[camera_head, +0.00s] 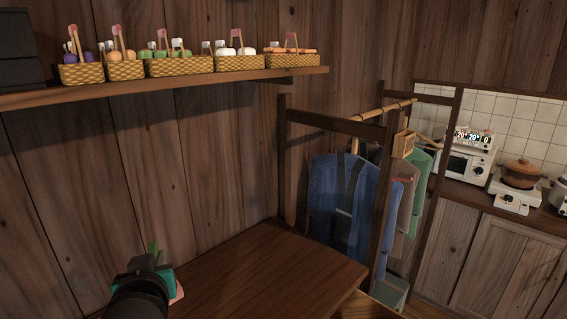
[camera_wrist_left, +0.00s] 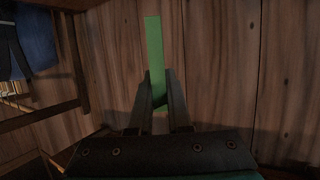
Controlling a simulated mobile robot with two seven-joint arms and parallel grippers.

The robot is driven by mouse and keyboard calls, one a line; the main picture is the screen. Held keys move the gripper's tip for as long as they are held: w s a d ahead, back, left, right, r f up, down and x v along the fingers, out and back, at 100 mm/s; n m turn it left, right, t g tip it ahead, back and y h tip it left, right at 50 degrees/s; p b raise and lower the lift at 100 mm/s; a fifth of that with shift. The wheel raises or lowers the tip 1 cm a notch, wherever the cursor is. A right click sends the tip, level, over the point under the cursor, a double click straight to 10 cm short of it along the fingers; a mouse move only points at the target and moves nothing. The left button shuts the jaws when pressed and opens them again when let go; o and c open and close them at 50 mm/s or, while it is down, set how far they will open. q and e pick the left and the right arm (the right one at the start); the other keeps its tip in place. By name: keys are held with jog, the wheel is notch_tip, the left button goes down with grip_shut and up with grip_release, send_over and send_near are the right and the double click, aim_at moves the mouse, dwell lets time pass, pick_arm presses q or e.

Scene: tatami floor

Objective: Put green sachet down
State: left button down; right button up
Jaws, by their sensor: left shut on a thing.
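The green sachet (camera_wrist_left: 154,50) is a flat, narrow green strip standing up between the fingers of my left gripper (camera_wrist_left: 158,88) in the left wrist view. The gripper is shut on its lower part. In the head view, my left gripper (camera_head: 153,262) is at the lower left, in front of the plank wall and over the left part of the brown wooden table. Only a thin green edge of the sachet (camera_head: 153,248) shows there. My right gripper is in neither view.
A wall shelf (camera_head: 180,84) above holds several woven baskets (camera_head: 179,66). A clothes rack with a blue garment (camera_head: 345,200) stands behind the table's right side. A counter with a microwave (camera_head: 467,162) and a brown pot (camera_head: 521,173) is at far right.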

aim_at(212, 314)
pick_arm(q)
jog(key=w+d+r+m+t+h+b, duration=0.1)
jog(key=d+r+m+h+b, duration=0.1)
jog(key=d+m+h+b, duration=0.2)
jog(key=d+h+b, duration=0.1)
jog(key=d+b, duration=0.2)
jog(key=d, duration=0.3)
jog(key=shift+d+r+m+h, duration=0.2)
jog(key=shift+m+h, duration=0.1)
jog(key=shift+m, duration=0.1)
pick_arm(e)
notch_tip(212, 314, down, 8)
pick_arm(q)
jog(key=shift+w+a, duration=0.1)
jog(key=shift+w, duration=0.05)
